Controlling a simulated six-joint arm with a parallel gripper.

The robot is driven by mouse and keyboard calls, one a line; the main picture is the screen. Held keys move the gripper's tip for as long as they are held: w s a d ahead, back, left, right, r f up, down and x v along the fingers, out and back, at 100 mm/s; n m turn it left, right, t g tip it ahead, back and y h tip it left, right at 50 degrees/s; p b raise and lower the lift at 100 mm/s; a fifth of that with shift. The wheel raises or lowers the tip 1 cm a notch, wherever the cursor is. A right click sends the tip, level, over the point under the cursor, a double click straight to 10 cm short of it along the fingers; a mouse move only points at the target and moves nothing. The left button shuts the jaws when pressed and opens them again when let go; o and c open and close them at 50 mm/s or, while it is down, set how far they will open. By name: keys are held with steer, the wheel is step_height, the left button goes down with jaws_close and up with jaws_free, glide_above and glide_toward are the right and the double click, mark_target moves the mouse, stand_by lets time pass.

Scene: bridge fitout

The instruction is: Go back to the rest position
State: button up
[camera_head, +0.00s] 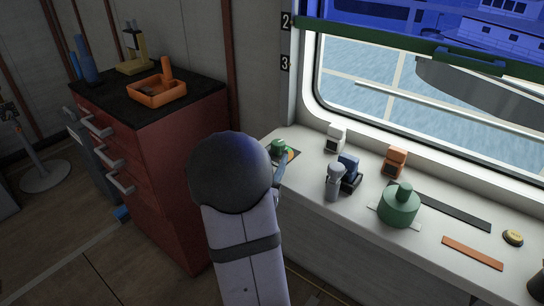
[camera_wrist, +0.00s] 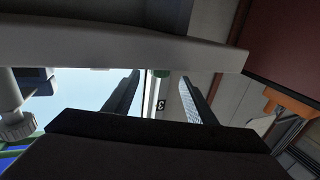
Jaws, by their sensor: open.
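My gripper (camera_wrist: 160,76) is open in the wrist view, its two dark fingers apart with nothing clearly held between them. A small piece of green shows beyond the fingertips. In the head view my own arm's dark round joint and pale link hide most of the gripper. Only a bluish-grey finger shows at the joint's right side, over the left end of the white window ledge (camera_head: 345,240). A small green object (camera_head: 278,145) sits on the ledge just behind that finger. I cannot tell whether they touch.
On the ledge stand a white device (camera_head: 335,138), a blue-and-black device (camera_head: 349,170), a grey cylinder (camera_head: 333,184), an orange device (camera_head: 395,161) and a green domed object (camera_head: 399,207). A red cabinet (camera_head: 175,160) with an orange tray (camera_head: 157,97) stands left. The window (camera_head: 400,75) is behind.

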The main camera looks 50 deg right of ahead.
stand_by(0.4)
steer(key=w+a+n+t+y, duration=0.3)
steer(key=w+a+n+t, duration=0.15)
steer(key=w+a, duration=0.45)
steer(key=w+a+f+n+g+y, duration=0.1)
steer(key=a+f+n+y, duration=0.2)
steer(key=a+f+y, duration=0.5)
steer(key=w+a+f+n+g+y, duration=0.1)
steer(key=a+f+n+y, duration=0.25)
steer(key=a, duration=0.85)
steer(key=s+a+f+n+g+y, duration=0.1)
steer(key=s+a+g, duration=0.2)
steer(key=s, duration=0.3)
steer(key=s+a+f+n+g+y+p, duration=0.1)
steer(key=s+a+g, duration=0.2)
steer(key=s, duration=0.4)
steer(key=s+a+f+n+g, duration=0.1)
steer(key=s+a+g, duration=0.2)
steer(key=s, duration=0.3)
step_height(320, 180, up, 17)
steer(key=p, duration=1.6)
steer(key=shift+w+t+p, duration=0.2)
steer(key=shift+t+p, duration=0.15)
steer(key=shift+p, duration=0.05)
steer(key=shift+d+f+y, duration=0.1)
steer(key=shift+f+y, duration=0.05)
steer(key=shift+y, duration=0.1)
